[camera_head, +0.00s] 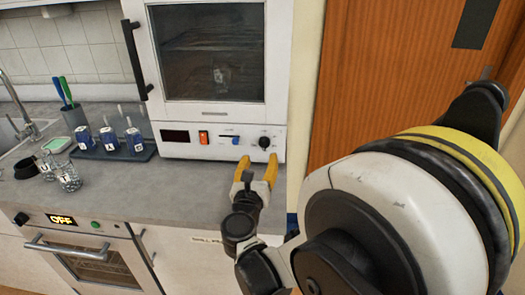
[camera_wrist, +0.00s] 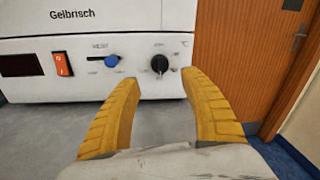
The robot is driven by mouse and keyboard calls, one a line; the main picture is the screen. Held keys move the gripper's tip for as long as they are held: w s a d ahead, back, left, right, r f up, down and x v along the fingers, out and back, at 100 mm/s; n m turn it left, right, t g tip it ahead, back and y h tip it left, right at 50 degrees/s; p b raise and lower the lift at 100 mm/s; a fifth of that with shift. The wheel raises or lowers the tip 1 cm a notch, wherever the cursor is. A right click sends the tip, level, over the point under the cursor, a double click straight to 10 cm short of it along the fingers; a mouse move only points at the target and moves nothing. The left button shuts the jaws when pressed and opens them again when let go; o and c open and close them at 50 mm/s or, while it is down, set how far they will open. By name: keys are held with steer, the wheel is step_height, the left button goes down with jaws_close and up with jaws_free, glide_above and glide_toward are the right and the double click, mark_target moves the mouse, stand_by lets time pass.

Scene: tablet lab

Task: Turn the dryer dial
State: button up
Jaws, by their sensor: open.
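The dryer (camera_head: 283,60) is a white cabinet with a glass door, standing on the counter at the top middle of the head view. Its black round dial (camera_head: 264,142) is at the right of the front panel. In the wrist view the dial (camera_wrist: 160,63) shows between and beyond the two yellow fingers. My gripper (camera_head: 257,170) is open and empty in front of the panel, just below the dial in the head view. In the wrist view my gripper (camera_wrist: 163,85) has its fingers wide apart, not touching the dial.
The panel also holds a red switch (camera_wrist: 62,64), a blue slider knob (camera_wrist: 112,61) and a dark display (camera_wrist: 21,65). Bottles in a rack (camera_head: 140,155) and glass beakers (camera_head: 67,178) stand on the counter (camera_head: 150,195) at left. A wooden door (camera_head: 375,75) is at right.

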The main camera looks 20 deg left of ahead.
steer(key=s, duration=0.4)
steer(key=shift+s+d, duration=0.2)
steer(key=shift+d, duration=0.15)
steer(key=d+r+n+g+y, duration=0.1)
steer(key=d+r+n+y, duration=0.2)
steer(key=d+r+n, duration=0.5)
steer(key=d+r+n+g+y, duration=0.1)
steer(key=d+r+n+y, duration=0.2)
steer(key=r+n, duration=0.55)
steer(key=s+d+f+n+g+h, duration=0.3)
steer(key=s+d+f+n, duration=0.2)
steer(key=d, duration=0.4)
steer(key=s+d+f+n+g+h, duration=0.3)
steer(key=s+d+f+n, duration=0.2)
steer(key=d, duration=0.4)
steer(key=s+d+f+n+g+h, duration=0.2)
steer(key=s+d+f+n, duration=0.3)
steer(key=d, duration=0.5)
steer(key=s+f, duration=0.2)
steer(key=s, duration=0.1)
steer(key=shift+s+f+g+h, duration=0.2)
steer(key=shift+s+g+h, duration=0.05)
steer(key=shift+g+h, duration=0.15)
